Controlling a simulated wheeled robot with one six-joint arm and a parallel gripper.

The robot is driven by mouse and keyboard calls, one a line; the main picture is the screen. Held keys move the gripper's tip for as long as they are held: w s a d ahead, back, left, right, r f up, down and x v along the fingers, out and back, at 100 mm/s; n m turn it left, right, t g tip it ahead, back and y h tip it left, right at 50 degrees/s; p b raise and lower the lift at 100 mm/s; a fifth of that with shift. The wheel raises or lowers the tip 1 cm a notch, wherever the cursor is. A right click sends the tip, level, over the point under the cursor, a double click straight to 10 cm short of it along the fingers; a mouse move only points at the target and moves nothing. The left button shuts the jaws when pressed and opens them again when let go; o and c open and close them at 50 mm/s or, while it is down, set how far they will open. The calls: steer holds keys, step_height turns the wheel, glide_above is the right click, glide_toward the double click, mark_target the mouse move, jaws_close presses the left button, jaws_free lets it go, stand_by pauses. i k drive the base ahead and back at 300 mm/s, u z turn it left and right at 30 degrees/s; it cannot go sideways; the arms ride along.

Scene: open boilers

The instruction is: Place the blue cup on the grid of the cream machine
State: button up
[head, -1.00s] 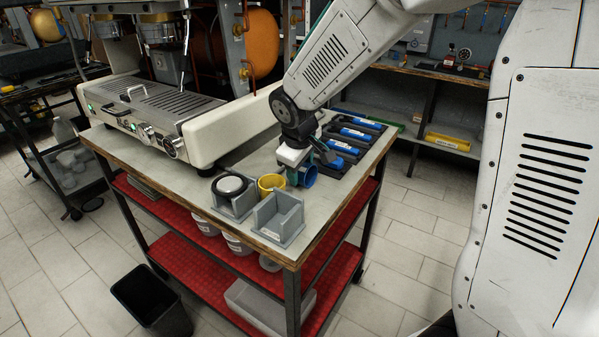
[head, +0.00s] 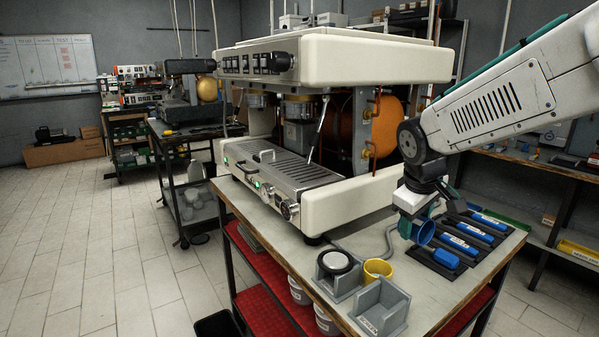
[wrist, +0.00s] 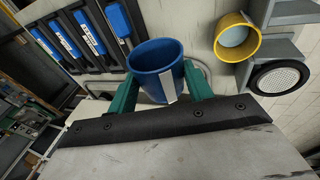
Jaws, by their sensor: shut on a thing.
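The blue cup (wrist: 155,62) is between the two green fingers of my gripper (wrist: 160,92) in the wrist view, and they are shut on it. In the head view the blue cup (head: 424,233) shows at the end of my gripper (head: 416,222), above the right part of the bench, and its opening faces the camera side. I cannot tell how far it is above the bench. The cream machine (head: 345,115) stands on the bench to the left.
Blue-handled tools (head: 452,243) lie in dark trays at right. Group heads (head: 298,108) hang over the grid.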

mark_target(262, 148)
steer(key=u, duration=2.05)
steer(key=i, duration=4.5)
steer(key=z, duration=3.85)
